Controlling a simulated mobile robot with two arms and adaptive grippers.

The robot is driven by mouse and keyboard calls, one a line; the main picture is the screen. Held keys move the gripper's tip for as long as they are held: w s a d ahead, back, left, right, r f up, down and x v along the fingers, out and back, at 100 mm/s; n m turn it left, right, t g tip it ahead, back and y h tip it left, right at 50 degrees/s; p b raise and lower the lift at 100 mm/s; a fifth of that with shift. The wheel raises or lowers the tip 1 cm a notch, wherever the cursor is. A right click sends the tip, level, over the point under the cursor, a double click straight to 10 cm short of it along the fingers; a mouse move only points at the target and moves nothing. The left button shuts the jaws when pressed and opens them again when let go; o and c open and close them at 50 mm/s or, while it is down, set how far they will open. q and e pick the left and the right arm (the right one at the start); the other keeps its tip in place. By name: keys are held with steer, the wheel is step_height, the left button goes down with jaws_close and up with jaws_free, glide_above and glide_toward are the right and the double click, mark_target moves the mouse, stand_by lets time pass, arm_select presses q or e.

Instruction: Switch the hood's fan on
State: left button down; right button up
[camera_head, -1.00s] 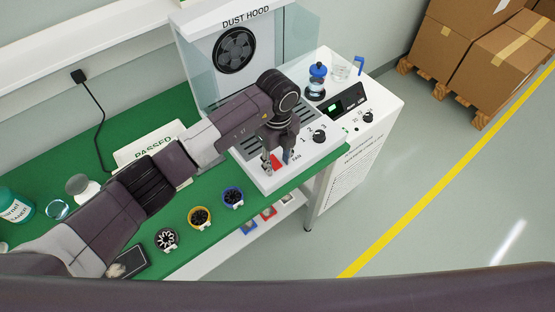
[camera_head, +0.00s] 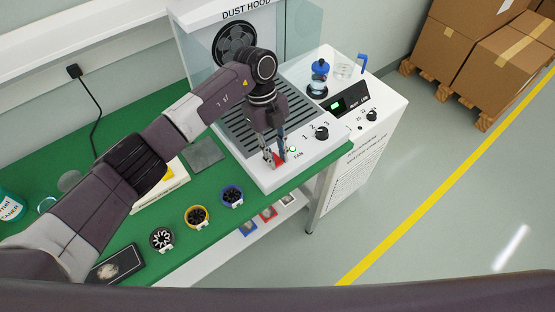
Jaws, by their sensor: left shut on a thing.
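The dust hood (camera_head: 200,12) stands at the back of the green bench, with its black fan (camera_head: 236,44) behind clear side panels. Its white front panel holds a red switch (camera_head: 278,157) by the label FAN, a small light (camera_head: 293,150) with a green tint, and a black knob (camera_head: 321,133) marked 1 2 3. My left gripper (camera_head: 275,161) points down at the panel, its fingers on either side of the red switch and shut on it. The fingers partly hide the switch, so its exact position is unclear. My right gripper is out of view.
A white unit with a lit display (camera_head: 345,102), a blue-lidded jar (camera_head: 318,80) and a clear jug stands right of the hood. Boxes (camera_head: 490,50) stand on a pallet, back right.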

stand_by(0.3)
arm_select(q)
steer(key=c, duration=1.7)
jaws_free()
steer(key=v, duration=1.2)
steer(key=shift+w+a, duration=0.1)
